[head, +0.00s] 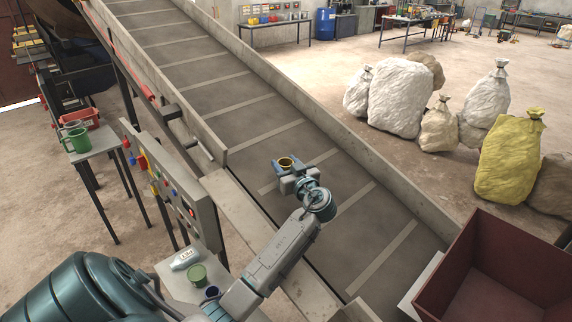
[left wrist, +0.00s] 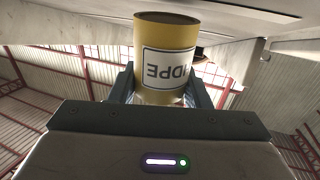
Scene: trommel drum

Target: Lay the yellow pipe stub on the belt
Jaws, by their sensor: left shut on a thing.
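The yellow pipe stub (head: 286,162) is between the fingers of my left gripper (head: 288,170), above the grey belt (head: 240,120) in the head view. In the left wrist view the stub (left wrist: 165,55) carries a white label reading HDPE, upside down in the picture. The left gripper's two fingers (left wrist: 162,88) are shut on its sides. The gap between the stub and the belt cannot be judged well. My right gripper is not in view.
The belt has pale cross slats and low side walls (head: 310,105). A control panel (head: 165,175) stands to the left. A green cup (head: 197,276) and a bottle (head: 186,258) sit on a small shelf. A dark red bin (head: 500,250) is at the right.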

